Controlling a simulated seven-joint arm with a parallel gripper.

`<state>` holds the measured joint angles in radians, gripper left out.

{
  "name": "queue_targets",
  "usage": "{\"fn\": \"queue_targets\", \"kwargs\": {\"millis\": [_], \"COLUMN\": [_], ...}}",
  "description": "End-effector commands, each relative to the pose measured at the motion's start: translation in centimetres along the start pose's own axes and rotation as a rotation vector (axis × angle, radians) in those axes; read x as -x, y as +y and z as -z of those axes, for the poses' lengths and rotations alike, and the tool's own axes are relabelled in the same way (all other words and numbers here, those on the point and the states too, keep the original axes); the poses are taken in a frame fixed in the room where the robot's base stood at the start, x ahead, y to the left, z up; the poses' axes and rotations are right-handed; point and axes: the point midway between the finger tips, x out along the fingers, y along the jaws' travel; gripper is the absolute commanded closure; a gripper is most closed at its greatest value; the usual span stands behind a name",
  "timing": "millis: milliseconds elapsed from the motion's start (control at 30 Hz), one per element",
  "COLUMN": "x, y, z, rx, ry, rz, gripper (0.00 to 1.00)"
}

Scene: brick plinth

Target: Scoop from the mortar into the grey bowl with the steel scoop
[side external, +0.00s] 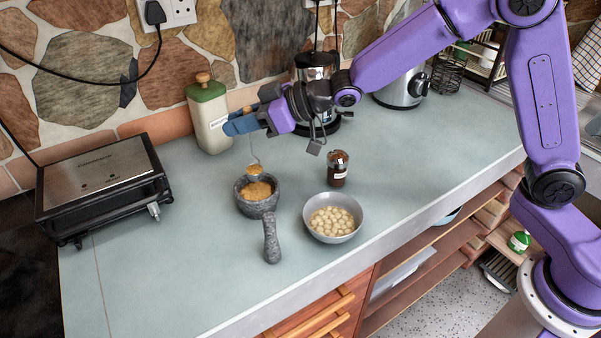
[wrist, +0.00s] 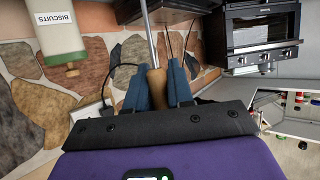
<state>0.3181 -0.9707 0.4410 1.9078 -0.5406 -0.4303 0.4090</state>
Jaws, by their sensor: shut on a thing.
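My gripper (side external: 232,127) is shut on the steel scoop, high above the counter. In the wrist view the blue fingers (wrist: 157,92) close around the scoop's wooden handle (wrist: 156,86), and its steel shaft (wrist: 148,40) runs away from me. In the side view the scoop head (side external: 254,169) hangs just above the dark stone mortar (side external: 257,209), with tan material on it. Whether it touches the contents is hard to tell. The mortar holds orange-tan material. The grey bowl (side external: 334,238), right of the mortar, holds pale round pieces.
A small dark jar (side external: 338,168) stands behind the grey bowl. A biscuit canister (side external: 209,120) is at the wall, with a grill (side external: 100,185) to the left. The front left counter is clear.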

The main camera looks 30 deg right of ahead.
Motion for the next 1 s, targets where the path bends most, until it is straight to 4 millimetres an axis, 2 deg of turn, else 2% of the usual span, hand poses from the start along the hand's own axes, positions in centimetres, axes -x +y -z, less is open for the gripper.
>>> {"fn": "queue_targets", "kwargs": {"millis": [167,533,767,1000], "x": [1.0,4.9,8.2,11.9], "y": [-1.8,-5.7,-6.8,-6.6], "z": [-0.4,-2.5,-4.8,-7.6], "rx": [0.000,-0.020,-0.046,-0.079], "ry": [0.001,0.000,-0.002,-0.003], "rz": [0.000,-0.050,-0.116,-0.200], "gripper": [1.00,1.00,1.00,1.00]}}
